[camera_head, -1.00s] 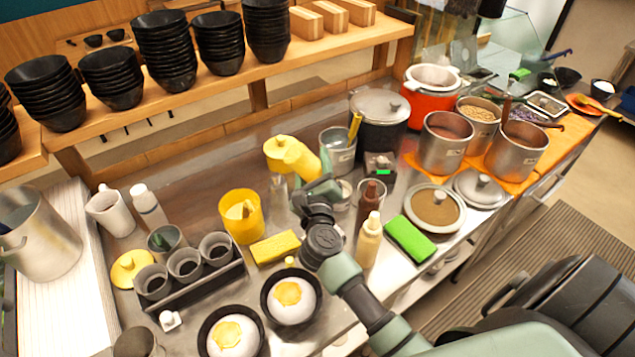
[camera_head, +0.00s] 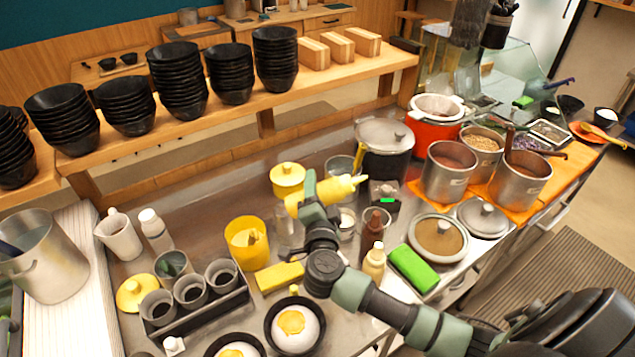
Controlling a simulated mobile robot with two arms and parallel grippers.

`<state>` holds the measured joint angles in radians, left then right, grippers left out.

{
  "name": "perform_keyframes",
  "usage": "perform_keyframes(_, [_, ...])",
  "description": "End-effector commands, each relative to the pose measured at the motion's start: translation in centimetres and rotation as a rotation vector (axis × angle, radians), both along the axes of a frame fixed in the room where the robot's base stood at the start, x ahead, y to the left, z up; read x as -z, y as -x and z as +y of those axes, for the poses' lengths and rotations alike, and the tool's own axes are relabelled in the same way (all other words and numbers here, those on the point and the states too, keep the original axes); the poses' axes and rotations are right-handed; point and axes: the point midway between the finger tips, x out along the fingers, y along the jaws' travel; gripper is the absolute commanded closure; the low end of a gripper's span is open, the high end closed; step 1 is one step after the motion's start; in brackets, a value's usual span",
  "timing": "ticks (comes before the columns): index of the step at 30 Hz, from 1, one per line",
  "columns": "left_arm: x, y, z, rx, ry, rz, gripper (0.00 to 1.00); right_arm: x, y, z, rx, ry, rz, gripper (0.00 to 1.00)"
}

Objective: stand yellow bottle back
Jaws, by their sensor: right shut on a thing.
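The yellow bottle (camera_head: 336,189) is in my right gripper (camera_head: 312,193), held above the metal counter (camera_head: 215,187) near its middle. It lies nearly level, its nozzle pointing right and slightly up. The gripper is shut around the bottle's body and hides part of it. A brown squeeze bottle (camera_head: 372,229) and a cream squeeze bottle (camera_head: 374,264) stand upright to the right of my right wrist. My left gripper is out of view.
A yellow lidded pot (camera_head: 287,178) stands just behind the held bottle. A yellow container (camera_head: 245,243), a yellow sponge (camera_head: 279,276) and a clear glass (camera_head: 289,235) are close by on the left. A black pot (camera_head: 384,150) and a green sponge (camera_head: 413,268) are to the right.

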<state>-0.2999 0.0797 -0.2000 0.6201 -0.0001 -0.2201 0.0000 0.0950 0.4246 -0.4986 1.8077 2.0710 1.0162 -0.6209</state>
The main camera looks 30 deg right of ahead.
Motion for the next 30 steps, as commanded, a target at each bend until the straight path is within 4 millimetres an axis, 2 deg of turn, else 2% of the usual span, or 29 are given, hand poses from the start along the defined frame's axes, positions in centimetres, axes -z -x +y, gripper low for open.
perform_keyframes(1, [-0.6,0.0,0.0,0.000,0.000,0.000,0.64,-0.5,-0.1,-0.1,-0.002,0.097,0.041,0.60])
perform_keyframes(5, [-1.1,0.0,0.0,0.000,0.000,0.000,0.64,-0.4,-0.1,-0.1,-0.001,0.334,0.158,0.60])
perform_keyframes(7, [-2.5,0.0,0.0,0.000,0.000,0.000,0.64,-0.7,0.0,0.0,0.001,0.456,0.225,0.60])
perform_keyframes(9, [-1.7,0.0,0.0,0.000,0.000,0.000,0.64,0.0,0.0,0.0,0.001,0.553,0.271,0.60])
perform_keyframes(15, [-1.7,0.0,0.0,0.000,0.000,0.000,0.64,0.0,-0.1,0.0,0.002,0.795,0.390,0.60])
perform_keyframes(21, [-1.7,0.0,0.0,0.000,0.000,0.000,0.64,0.0,-0.1,0.0,0.001,0.936,0.459,0.60])
perform_keyframes(30, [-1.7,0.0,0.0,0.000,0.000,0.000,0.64,-0.1,-0.1,0.0,0.001,0.971,0.478,0.60])
